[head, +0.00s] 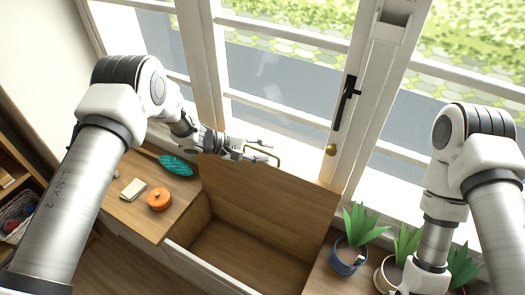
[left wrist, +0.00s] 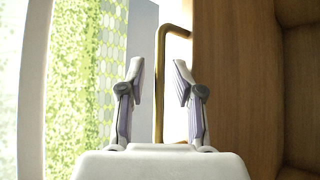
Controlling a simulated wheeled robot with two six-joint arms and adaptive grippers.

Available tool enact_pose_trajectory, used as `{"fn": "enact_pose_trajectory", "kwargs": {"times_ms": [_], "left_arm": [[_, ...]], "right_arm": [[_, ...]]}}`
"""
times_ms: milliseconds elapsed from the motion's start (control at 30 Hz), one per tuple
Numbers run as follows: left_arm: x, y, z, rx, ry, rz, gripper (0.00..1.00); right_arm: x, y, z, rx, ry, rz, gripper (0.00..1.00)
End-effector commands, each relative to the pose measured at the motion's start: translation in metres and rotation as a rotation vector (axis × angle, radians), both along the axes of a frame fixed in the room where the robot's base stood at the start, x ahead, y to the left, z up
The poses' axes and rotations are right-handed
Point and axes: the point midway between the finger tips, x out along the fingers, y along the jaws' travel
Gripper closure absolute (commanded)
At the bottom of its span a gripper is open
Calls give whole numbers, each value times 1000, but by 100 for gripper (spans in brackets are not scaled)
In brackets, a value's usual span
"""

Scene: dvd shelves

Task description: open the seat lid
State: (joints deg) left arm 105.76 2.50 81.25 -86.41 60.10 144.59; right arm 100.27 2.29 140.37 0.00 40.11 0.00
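The wooden seat lid (head: 270,205) stands raised at the back of the bench, leaning near the window, and the seat box (head: 235,255) below it is open and looks empty. A brass bar handle (head: 277,153) shows at the lid's top edge; in the left wrist view the handle (left wrist: 160,85) runs along the lid face (left wrist: 235,90). My left gripper (head: 266,151) is by the handle. In the left wrist view its fingers (left wrist: 160,85) are apart, with the handle showing in the gap and not clamped. My right gripper is out of view.
Potted plants (head: 349,257) stand to the right. The window (head: 262,85) with a black handle (head: 346,102) is close behind.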

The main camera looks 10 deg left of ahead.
Motion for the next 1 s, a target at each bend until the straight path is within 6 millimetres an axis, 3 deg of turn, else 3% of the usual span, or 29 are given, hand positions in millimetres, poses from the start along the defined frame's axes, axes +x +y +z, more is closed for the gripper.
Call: {"fn": "enact_pose_trajectory", "kwargs": {"times_ms": [167,600,1000], "left_arm": [[-3,13,6,0,1,4,65],[-32,96,47,-1,-2,4,65],[-35,103,51,0,0,0,65]], "right_arm": [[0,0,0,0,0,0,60],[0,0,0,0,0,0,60],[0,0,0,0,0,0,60]]}}
